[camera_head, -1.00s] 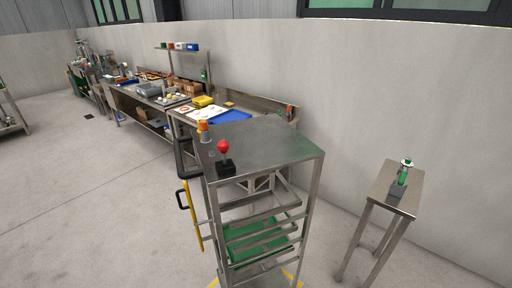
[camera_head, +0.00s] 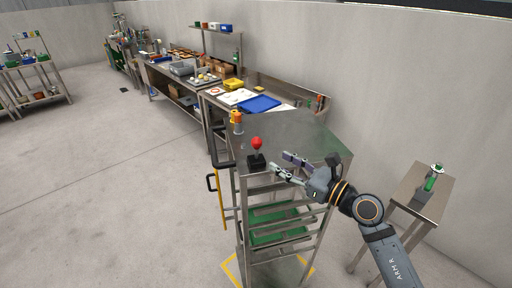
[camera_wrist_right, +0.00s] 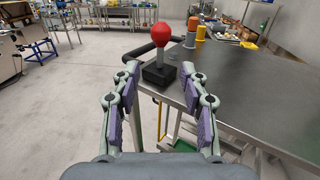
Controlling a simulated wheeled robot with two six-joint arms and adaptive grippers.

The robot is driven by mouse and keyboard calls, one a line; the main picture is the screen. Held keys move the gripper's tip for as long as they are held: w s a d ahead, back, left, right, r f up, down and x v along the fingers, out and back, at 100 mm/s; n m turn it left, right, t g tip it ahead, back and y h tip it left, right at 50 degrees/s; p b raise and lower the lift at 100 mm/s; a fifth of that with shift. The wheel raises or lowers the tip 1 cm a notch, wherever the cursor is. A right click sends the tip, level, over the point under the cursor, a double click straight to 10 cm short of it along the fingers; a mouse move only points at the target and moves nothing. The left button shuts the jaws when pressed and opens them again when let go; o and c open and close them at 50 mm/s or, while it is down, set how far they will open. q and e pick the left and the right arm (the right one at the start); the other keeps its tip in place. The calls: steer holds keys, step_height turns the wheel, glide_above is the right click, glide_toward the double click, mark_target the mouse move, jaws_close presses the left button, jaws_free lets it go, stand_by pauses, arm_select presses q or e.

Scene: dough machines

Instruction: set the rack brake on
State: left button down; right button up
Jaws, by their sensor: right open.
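The rack (camera_head: 300,135) is a tall steel frame with a flat metal top. A lever with a red ball knob (camera_head: 257,143) on a black base (camera_head: 257,162) stands upright at its near left corner; I take it for the brake. My right gripper (camera_head: 284,165) is open and empty, just right of the lever with its fingers pointing at it. In the right wrist view the red knob (camera_wrist_right: 163,33) and black base (camera_wrist_right: 158,74) lie ahead, between and beyond the open fingers (camera_wrist_right: 160,88), apart from them. My left gripper is not in view.
An orange beacon (camera_head: 237,118) stands on the rack top behind the lever. A black handle (camera_head: 222,160) juts from the rack's left side. A small steel stand (camera_head: 424,199) with a green-handled device is at right. Floor at left is clear.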

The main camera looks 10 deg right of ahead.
mark_target(256, 148)
steer(key=p+x, duration=0.4)
steer(key=x, duration=0.5)
steer(key=shift+w+a+r+p, duration=0.1)
steer(key=shift+a+r+p, duration=0.1)
steer(key=shift+p, duration=0.15)
steer(key=shift+w+a+f, duration=0.15)
steer(key=shift+w+a, duration=0.1)
steer(key=shift+w, duration=0.15)
jaws_close()
